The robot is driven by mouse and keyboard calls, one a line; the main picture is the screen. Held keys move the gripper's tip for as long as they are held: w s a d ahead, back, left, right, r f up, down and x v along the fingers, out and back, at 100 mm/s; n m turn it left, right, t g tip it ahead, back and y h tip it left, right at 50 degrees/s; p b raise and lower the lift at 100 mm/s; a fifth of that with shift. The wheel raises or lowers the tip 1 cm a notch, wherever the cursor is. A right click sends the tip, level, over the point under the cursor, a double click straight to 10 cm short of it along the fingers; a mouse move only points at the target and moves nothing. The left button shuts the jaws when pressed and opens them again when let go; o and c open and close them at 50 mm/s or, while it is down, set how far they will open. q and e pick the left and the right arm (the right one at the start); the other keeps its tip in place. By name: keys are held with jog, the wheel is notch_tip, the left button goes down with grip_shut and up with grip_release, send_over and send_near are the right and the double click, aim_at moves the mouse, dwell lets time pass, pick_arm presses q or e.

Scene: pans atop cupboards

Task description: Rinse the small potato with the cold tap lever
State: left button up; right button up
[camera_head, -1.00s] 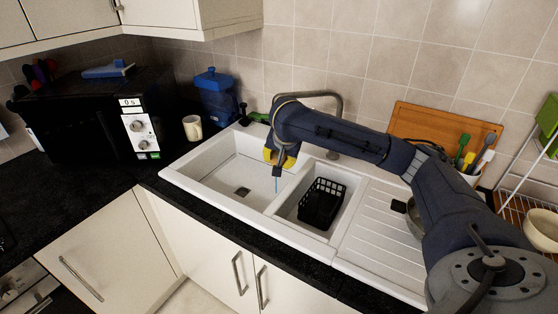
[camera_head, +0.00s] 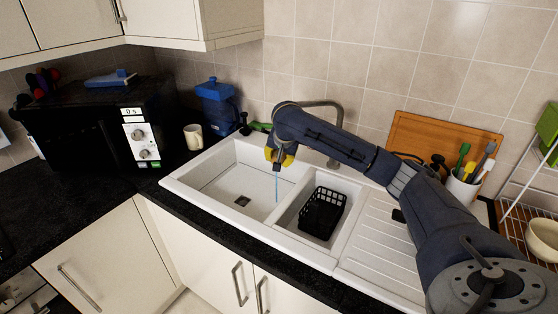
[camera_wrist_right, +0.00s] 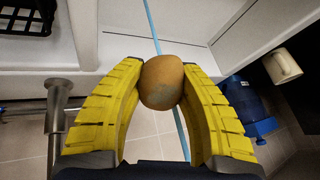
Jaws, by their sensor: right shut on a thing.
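My right gripper (camera_head: 281,158) is over the sink (camera_head: 228,188), near the divider between its two basins. In the right wrist view, its yellow fingers (camera_wrist_right: 160,88) are shut on a small brown potato (camera_wrist_right: 161,82) with a paler patch. The head view does not show the potato clearly. A thin blue water stream (camera_head: 277,187) falls below the gripper; in the wrist view the stream (camera_wrist_right: 152,25) lines up with the potato. The grey tap (camera_head: 338,118) arches behind my right arm. A grey tap part (camera_wrist_right: 57,108) shows in the wrist view; I cannot tell which lever is cold. My left gripper is out of view.
A black basket (camera_head: 323,212) sits in the right basin. A mug (camera_head: 193,136), a blue container (camera_head: 216,104) and a microwave (camera_head: 140,138) stand left. A utensil pot (camera_head: 462,188) and wooden board (camera_head: 435,138) are right. The left basin looks empty.

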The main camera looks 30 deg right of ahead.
jog(key=shift+w+d+f, duration=0.2)
jog(key=shift+w+d, duration=0.3)
jog(key=shift+w, duration=0.3)
jog(key=shift+w+d+f, duration=0.15)
jog(key=shift+w+d, duration=0.3)
jog(key=shift+w, duration=0.35)
jog(key=shift+s+a, duration=0.7)
jog(key=shift+s, duration=0.45)
jog(key=shift+s+a, duration=0.65)
jog(key=shift+s, duration=0.45)
jog(key=shift+s+a, duration=0.7)
jog(key=shift+s, duration=0.45)
jog(key=shift+s+a+r, duration=0.45)
jog(key=shift+s+r, duration=0.2)
jog(key=shift+s, duration=0.05)
jog(key=shift+s+a+r, duration=0.4)
jog(key=shift+s+r, duration=0.3)
jog(key=shift+s+a+r, duration=0.45)
jog(key=shift+s+r, duration=0.2)
jog(key=shift+s, duration=0.05)
